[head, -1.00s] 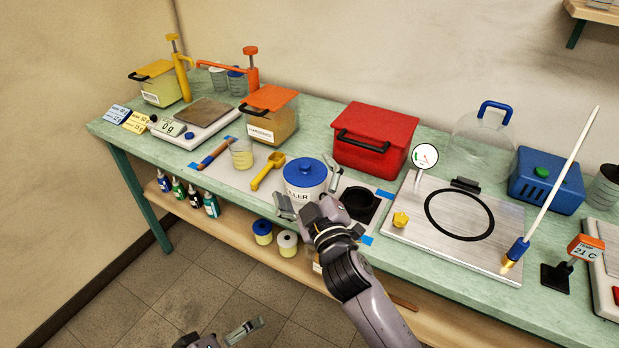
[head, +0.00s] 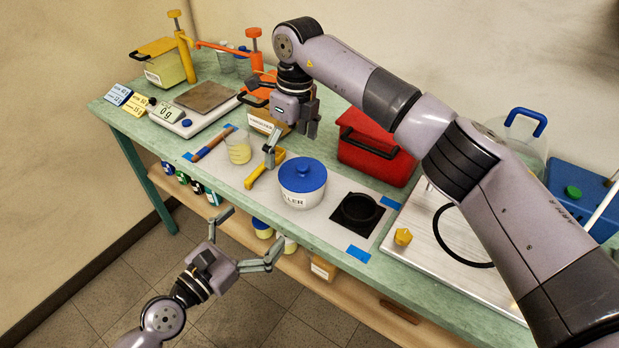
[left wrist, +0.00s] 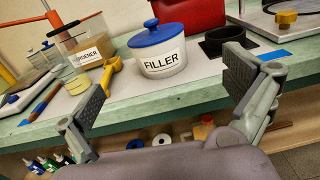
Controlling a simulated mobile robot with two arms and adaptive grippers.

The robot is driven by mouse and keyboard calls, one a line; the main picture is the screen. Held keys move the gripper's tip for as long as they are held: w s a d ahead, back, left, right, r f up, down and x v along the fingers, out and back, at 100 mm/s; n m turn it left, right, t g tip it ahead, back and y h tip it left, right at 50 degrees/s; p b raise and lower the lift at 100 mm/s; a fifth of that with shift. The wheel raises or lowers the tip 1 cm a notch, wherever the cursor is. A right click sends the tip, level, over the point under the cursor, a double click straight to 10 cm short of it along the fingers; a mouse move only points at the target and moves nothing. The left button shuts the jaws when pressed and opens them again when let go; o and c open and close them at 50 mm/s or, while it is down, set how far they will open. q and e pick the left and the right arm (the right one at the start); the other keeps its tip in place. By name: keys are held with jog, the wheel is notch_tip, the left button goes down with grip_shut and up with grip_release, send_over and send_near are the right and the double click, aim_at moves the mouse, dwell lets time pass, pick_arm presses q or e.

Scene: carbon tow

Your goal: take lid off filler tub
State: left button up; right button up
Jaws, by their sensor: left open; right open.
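The filler tub (head: 303,201) is a white round pot marked FILLER, upright on the pale mat. Its blue lid (head: 302,176) with a round knob sits on top. In the left wrist view the tub (left wrist: 163,66) and lid (left wrist: 150,37) appear beyond and between my left fingers. My left gripper (head: 251,231) is open and empty, in front of the bench edge, left of and below the tub. My right gripper (head: 291,142) is open and points down behind and left of the tub, in front of the hardener box. Neither gripper touches the lid.
My right arm spans above the bench's right side. The mat's front strip is clear.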

aim_at(302, 173)
jog(key=d, duration=0.1)
jog(key=r, duration=0.1)
jog(key=d+h, duration=0.1)
jog(key=shift+w+d+r, duration=0.25)
jog(key=shift+w+d, duration=0.1)
pick_arm(q)
jog(key=shift+n, duration=0.5)
jog(key=x, duration=1.7)
jog(key=shift+w+a+r, duration=0.25)
jog(key=shift+w, duration=0.3)
pick_arm(e)
jog(key=shift+a, duration=0.1)
pick_arm(q)
jog(key=shift+c, duration=0.6)
jog(key=c, duration=1.3)
